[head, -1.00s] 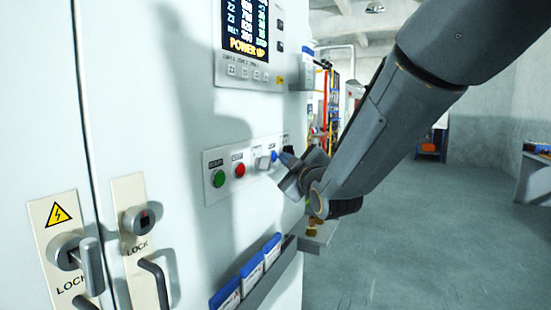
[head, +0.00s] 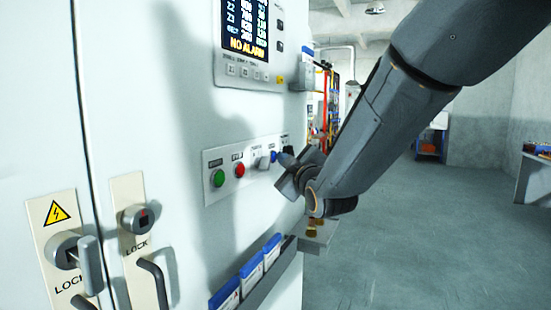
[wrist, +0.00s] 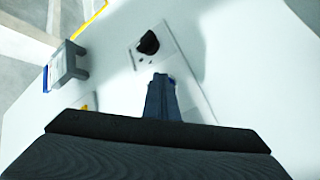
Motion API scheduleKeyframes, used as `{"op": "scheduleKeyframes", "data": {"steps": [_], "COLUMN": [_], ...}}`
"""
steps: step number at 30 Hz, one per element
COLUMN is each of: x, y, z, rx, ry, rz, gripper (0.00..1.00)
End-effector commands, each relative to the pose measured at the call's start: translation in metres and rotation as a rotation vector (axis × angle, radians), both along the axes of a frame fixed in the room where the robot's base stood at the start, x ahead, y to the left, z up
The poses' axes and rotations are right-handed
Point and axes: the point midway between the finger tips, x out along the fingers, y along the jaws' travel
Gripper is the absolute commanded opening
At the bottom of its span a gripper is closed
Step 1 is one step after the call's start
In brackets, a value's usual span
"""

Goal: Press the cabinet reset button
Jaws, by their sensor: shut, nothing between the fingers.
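The blue button (head: 274,157) is on the control strip (head: 208,163) of the white cabinet, right of a green button (head: 218,178), a red button (head: 239,170) and a grey switch (head: 263,163). My gripper (head: 283,158) is shut and empty, its fingertips right at the blue button; I cannot tell whether they touch. In the wrist view, the shut fingers (wrist: 160,88) point at the strip and hide most of the blue button (wrist: 172,80). The cabinet display (head: 246,25) reads "NO ALARM".
A black knob (wrist: 148,43) is on the strip beyond the fingers. A rack of blue-topped folders (head: 250,275) juts out below. Lock handles (head: 91,265) stick out at lower left. The floor (head: 420,240) at right is open.

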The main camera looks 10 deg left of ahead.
Motion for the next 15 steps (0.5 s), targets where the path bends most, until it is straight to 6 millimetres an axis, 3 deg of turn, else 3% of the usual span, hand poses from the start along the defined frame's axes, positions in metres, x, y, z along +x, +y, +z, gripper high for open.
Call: {"op": "scheduleKeyframes", "data": {"steps": [15], "x": [-0.006], "y": [-0.015], "z": [0.0], "rx": [0.0], "ry": [-0.001], "rz": [-0.001], "gripper": [0.0]}}
